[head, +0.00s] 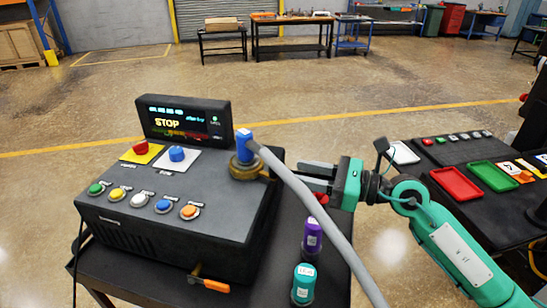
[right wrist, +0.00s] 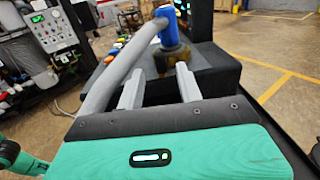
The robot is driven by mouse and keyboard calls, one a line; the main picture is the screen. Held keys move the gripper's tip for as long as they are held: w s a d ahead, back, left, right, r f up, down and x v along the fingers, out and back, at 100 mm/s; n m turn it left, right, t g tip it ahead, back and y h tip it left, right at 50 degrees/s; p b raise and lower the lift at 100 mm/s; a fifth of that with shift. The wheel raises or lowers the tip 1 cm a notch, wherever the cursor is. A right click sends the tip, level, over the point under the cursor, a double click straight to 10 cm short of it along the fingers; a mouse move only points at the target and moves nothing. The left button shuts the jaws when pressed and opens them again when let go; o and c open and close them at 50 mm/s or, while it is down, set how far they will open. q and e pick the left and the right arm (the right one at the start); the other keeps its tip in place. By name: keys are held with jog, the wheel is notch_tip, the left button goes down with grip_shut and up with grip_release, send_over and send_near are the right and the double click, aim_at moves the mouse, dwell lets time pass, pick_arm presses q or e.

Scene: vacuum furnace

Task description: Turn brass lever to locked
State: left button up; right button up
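A brass collar with a stub (head: 246,170) sits on the right rear of the black control box (head: 165,215), under a blue hose fitting (head: 244,143). I take it for the brass lever, but cannot read its position. It also shows in the right wrist view (right wrist: 172,58), just beyond my fingertips. My right gripper (head: 301,172) is open and points left at the collar from its right side. The fingers show apart in the right wrist view (right wrist: 160,88), with nothing clearly held between them. My left gripper is not in view.
A thick grey hose (head: 317,208) runs from the fitting down past my right gripper. A purple canister (head: 312,237) and a teal canister (head: 303,284) stand at the right. An orange handle (head: 214,285) juts from the box's front. The display (head: 185,120) reads STOP.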

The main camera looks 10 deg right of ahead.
aim_at(274, 165)
jog(key=shift+p+x, duration=1.3)
jog(key=shift+x, duration=2.35)
grip_shut()
